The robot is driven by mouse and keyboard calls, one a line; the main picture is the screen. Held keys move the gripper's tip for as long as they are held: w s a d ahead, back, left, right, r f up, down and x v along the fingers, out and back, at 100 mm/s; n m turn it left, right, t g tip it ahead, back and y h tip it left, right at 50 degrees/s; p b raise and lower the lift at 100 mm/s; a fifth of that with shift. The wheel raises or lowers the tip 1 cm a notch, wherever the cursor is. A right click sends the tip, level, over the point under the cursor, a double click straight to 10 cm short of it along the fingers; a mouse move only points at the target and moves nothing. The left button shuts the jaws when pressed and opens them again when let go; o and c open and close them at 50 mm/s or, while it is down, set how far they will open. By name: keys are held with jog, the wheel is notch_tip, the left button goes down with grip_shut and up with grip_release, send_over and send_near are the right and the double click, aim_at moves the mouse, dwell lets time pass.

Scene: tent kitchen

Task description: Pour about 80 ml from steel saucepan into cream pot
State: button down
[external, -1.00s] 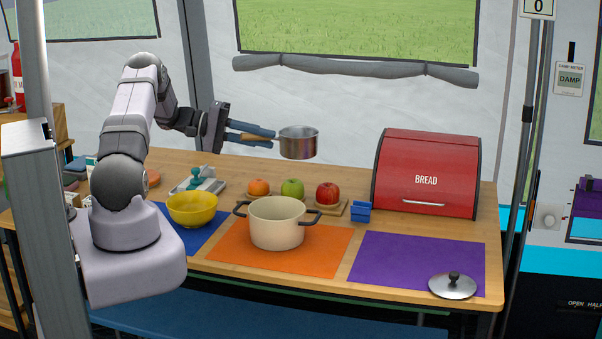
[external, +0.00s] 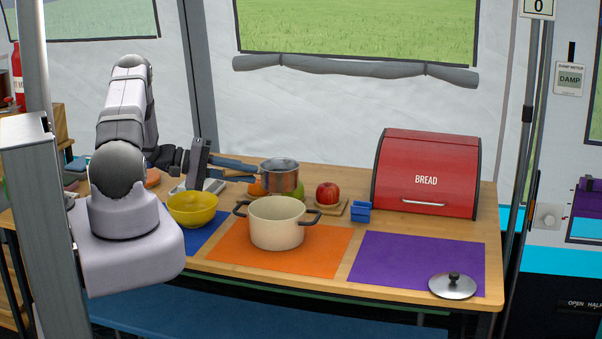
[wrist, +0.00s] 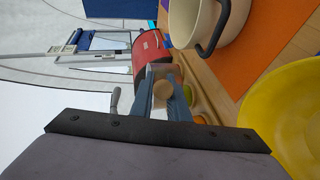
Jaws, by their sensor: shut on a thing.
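The steel saucepan (external: 281,179) hangs in the air, roughly level, behind and just above the cream pot's far rim in the external view. My gripper (external: 250,170) is shut on its handle from the left. The handle's brown end (wrist: 163,91) shows between the fingers in the wrist view; the pan's body is not clear there. The cream pot (external: 277,225) stands open on the orange mat, with dark side handles. It also shows in the wrist view (wrist: 209,22). The contents of both vessels cannot be made out.
A yellow bowl (external: 192,209) stands left of the pot. A green apple (external: 296,191), partly hidden, and a red apple (external: 327,193) lie behind it. A red bread box (external: 428,175) stands back right. The purple mat (external: 400,262) holds a lid (external: 452,286) and is otherwise clear.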

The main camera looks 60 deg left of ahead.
aim_at(242, 203)
jog(key=shift+r, duration=0.1)
dwell(0.3)
jog(key=d+m+p, duration=0.1)
jog(key=s+d+r+m+t+p, duration=0.1)
jog(key=d+m, duration=0.1)
jog(key=s+d+r+m+y+p, duration=0.1)
jog(key=p, duration=0.1)
jog(key=shift+s+d+m, duration=0.2)
jog(key=shift+s+m, duration=0.05)
jog(key=shift+m, duration=0.05)
jog(key=shift+s+d+f+t, duration=0.1)
jog(key=shift+d+f+t, duration=0.1)
jog(key=shift+t, duration=0.1)
jog(key=shift+m, duration=0.3)
jog(key=shift+s+d+m, duration=0.25)
jog(key=shift+d+m, duration=0.1)
jog(key=shift+m, duration=0.05)
